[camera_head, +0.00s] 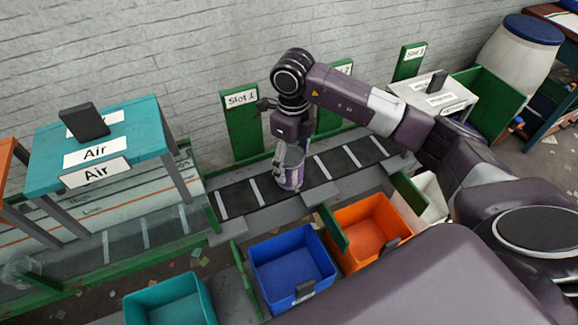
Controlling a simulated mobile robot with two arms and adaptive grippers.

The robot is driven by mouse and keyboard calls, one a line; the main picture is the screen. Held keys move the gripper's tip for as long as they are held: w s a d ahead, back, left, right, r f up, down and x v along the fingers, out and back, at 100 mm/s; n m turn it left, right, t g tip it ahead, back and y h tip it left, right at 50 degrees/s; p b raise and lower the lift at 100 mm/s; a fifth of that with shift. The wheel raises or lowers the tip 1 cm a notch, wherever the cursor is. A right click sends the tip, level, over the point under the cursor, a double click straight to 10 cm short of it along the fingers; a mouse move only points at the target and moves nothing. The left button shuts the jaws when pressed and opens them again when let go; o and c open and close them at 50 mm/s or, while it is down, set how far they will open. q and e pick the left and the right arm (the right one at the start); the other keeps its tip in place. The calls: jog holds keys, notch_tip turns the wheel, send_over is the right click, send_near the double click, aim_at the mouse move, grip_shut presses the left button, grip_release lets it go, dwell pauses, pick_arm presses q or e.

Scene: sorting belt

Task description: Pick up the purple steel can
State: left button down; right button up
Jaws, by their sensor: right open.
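My right arm comes in from the right side. My left gripper does not show.
Blue (256,254), orange (340,222), white (424,207) and teal (165,300) bins stand along the belt's near side. A teal machine labelled Air (50,150) covers the belt at left. Green panels and a grey-topped machine (435,92) stand behind and right.

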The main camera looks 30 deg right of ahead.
notch_tip(320, 180, down, 4)
jog(key=shift+a+r+p, duration=0.1)
jog(key=shift+r+p, duration=0.05)
jog(key=shift+p, duration=0.35)
jog(key=shift+f, duration=0.25)
jog(key=shift+c, duration=0.5)
jog(key=c, duration=1)
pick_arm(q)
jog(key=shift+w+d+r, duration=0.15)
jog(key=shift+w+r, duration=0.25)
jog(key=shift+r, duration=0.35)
pick_arm(e)
jog(key=shift+c, duration=0.5)
jog(key=shift+r, duration=0.15)
